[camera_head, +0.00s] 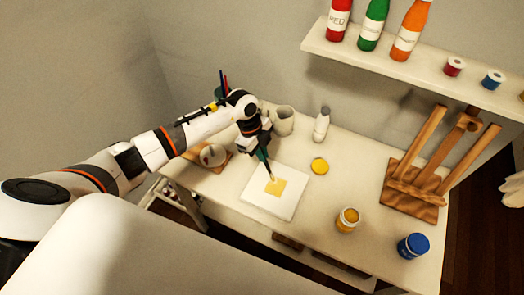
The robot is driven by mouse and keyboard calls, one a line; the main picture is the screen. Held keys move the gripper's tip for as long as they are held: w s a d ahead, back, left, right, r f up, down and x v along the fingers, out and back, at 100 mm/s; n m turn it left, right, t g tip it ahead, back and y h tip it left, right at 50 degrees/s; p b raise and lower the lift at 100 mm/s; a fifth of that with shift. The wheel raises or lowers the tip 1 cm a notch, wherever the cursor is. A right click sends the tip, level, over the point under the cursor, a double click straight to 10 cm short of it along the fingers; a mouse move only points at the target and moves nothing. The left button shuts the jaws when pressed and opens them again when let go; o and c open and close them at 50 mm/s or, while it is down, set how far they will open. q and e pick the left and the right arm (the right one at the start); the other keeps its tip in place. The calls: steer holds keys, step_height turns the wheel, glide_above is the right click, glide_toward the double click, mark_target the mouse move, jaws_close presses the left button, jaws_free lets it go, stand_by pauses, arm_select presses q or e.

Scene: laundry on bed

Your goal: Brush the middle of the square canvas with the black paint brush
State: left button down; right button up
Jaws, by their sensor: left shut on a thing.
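My left gripper (258,146) is above the canvas's back left part, shut on the dark-handled paint brush (265,163). The brush slants down to the right, and its pale tip is over or on the yellow patch; I cannot tell whether it touches. The gripper hides the brush's upper end. My right gripper is out of view.
The white table (370,150) also bears a mug (284,122), a white bottle (321,125), a yellow round lid or dish (319,166), a yellow paint jar (347,220), a blue jar (413,246) and a wooden easel (415,197). A shelf (390,68) with bottles overhangs the back right.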

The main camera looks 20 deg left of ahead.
arm_select(q)
steer(key=shift+r+p, duration=0.1)
steer(key=shift+p, duration=0.65)
steer(key=shift+s, duration=0.15)
steer(key=shift+w+d+f+b, duration=0.1)
steer(key=shift+w+f+b, duration=0.1)
steer(key=shift+w+b, duration=0.5)
steer(key=shift+r, duration=0.1)
